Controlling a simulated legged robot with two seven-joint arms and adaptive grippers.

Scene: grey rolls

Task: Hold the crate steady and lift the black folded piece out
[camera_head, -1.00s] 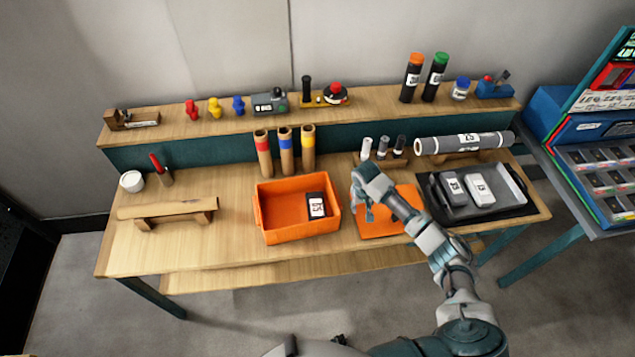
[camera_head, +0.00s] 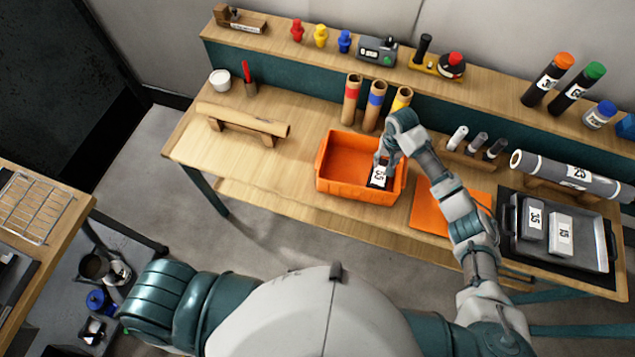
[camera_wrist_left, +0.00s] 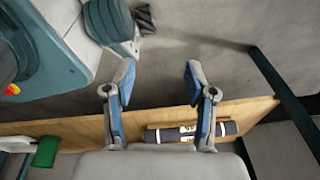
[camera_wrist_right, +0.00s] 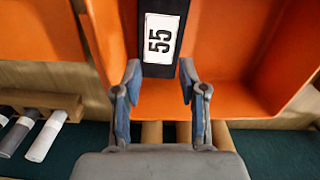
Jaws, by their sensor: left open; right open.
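The orange crate (camera_head: 340,183) stands on the wooden table, left of the orange mat. The black folded piece (camera_head: 378,178) with a white "55" label lies inside it at the right end. In the right wrist view the piece (camera_wrist_right: 162,62) extends between the open fingers of my right gripper (camera_wrist_right: 158,85), and the crate wall (camera_wrist_right: 110,40) shows beside it. In the head view my right gripper (camera_head: 384,160) is over the crate's right end, partly covering the piece. My left gripper (camera_wrist_left: 158,85) is open and empty in the left wrist view, away from the crate; the head view does not show it.
Cardboard tubes (camera_head: 376,105) with coloured bands stand just behind the crate. An orange mat (camera_head: 430,208) lies to its right, then a black tray (camera_head: 585,250) with two labelled pieces. A wooden roll on a stand (camera_head: 243,120) is left. Table space left of the crate is clear.

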